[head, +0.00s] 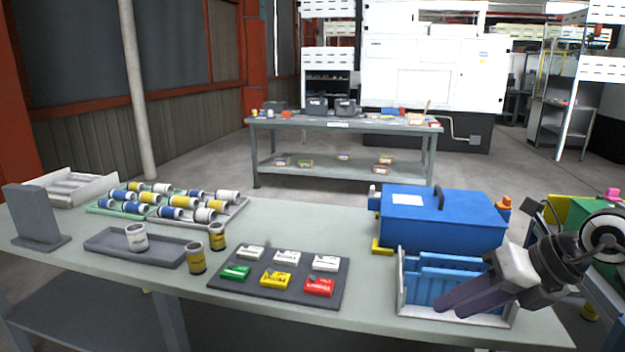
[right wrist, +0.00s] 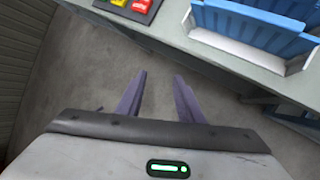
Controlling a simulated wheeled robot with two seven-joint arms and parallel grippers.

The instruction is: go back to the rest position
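My right gripper (head: 462,300) shows at the right of the head view, in front of the white holder with blue plates. In the right wrist view its two purple fingers (right wrist: 158,100) stand apart with nothing between them, over bare floor beside the table edge. My left gripper and left arm are not in the head view. The grey worktable (head: 365,320) spans the front of the head view.
The white holder (head: 402,290) with blue plates and a blue box (head: 440,225) stand near the right gripper. A dark tray (head: 225,283) holds coloured packs. Cans (head: 196,258) and a rack of cylinders (head: 235,212) stand left. Open floor lies behind.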

